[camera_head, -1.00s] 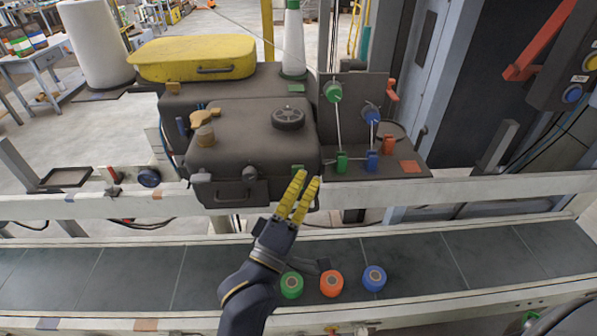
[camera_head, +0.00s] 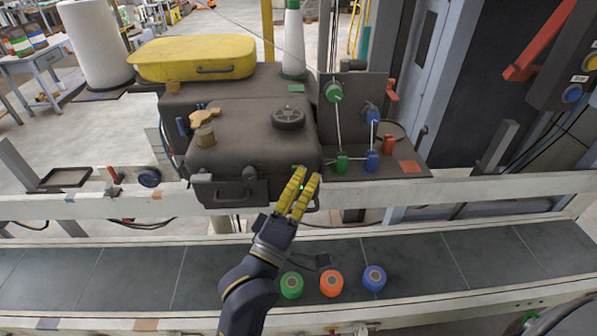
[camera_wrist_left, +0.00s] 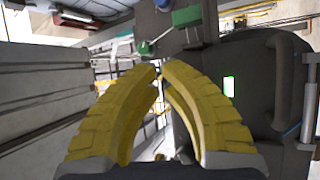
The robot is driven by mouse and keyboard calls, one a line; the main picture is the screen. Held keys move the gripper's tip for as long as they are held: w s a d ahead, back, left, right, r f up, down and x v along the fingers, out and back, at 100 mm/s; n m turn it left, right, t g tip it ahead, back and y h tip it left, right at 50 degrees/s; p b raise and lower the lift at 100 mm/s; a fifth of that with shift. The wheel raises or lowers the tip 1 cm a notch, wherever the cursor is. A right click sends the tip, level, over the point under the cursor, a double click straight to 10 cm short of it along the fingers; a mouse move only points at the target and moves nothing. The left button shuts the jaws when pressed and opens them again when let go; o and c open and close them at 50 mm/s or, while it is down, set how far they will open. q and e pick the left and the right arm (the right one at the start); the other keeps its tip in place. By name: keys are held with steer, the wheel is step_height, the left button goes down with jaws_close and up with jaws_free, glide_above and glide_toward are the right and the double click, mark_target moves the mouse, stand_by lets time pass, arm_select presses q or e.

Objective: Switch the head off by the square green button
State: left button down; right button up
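The dark sealing head (camera_head: 250,140) is a boxy unit with a black round knob on top, behind the conveyor. A small bright green lit patch (camera_head: 303,187) shows between my left fingers at its front edge. My left gripper (camera_head: 307,175) has yellow ribbed fingers at the head's front right corner. Its tips meet or nearly meet in the wrist view (camera_wrist_left: 160,68), with nothing seen between them. My right gripper is not in view.
Green (camera_head: 291,285), orange (camera_head: 331,283) and blue (camera_head: 374,279) round pieces sit on the conveyor (camera_head: 430,262) beside my left arm. A pale rail (camera_head: 400,192) runs before the head. Green (camera_head: 342,162) and blue (camera_head: 372,161) blocks stand on the right-hand plate.

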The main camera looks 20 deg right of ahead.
arm_select(q)
steer(key=shift+w+d, duration=0.1)
steer(key=shift+w, duration=0.4)
stand_by(0.6)
steer(key=shift+s, duration=0.2)
steer(key=shift+s+a, duration=0.2)
steer(key=shift+s, duration=0.55)
steer(key=shift+s+a, duration=0.2)
steer(key=shift+s, duration=0.75)
steer(key=shift+s+a, duration=0.25)
steer(key=shift+s, duration=0.75)
steer(key=shift+s+a, duration=0.2)
steer(key=shift+s, duration=0.75)
steer(key=shift+f, duration=0.15)
